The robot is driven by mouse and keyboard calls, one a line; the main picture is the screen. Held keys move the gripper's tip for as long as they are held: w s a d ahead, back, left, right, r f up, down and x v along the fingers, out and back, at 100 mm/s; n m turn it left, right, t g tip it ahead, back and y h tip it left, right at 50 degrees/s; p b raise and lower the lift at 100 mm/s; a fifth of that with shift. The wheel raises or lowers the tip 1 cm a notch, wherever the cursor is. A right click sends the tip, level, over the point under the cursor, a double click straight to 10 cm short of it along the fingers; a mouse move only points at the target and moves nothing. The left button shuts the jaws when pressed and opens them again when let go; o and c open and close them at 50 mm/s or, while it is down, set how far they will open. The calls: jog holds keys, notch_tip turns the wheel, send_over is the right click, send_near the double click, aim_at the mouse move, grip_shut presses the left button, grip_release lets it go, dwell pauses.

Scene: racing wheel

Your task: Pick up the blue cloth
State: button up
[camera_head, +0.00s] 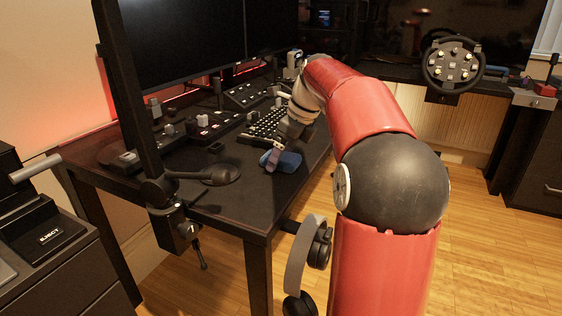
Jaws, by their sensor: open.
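The blue cloth (288,161) is a small folded bundle on the black desk, close to the desk's right edge. My gripper (272,160) is at the left end of the cloth, with a finger reaching down in front of it. The gripper is open. My red arm comes from the lower right and bends down over the desk to the cloth. The far finger and the gap between the fingers are hard to make out, so I cannot tell whether the gripper touches the cloth.
A keyboard (266,124) lies just behind the cloth. A microphone (221,175) on a boom arm is to its left. Control boxes (212,124) and monitors (183,45) stand farther back. Headphones (307,262) hang at the desk's right side. A racing wheel (453,65) is at the back right.

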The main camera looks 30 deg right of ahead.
aim_at(283, 156)
jog(key=shift+f, duration=0.25)
dwell(0.3)
jog(key=shift+c, duration=0.4)
jog(key=c, duration=1)
jog(key=shift+r, duration=0.2)
notch_tip(283, 156, up, 20)
jog(key=p, duration=0.5)
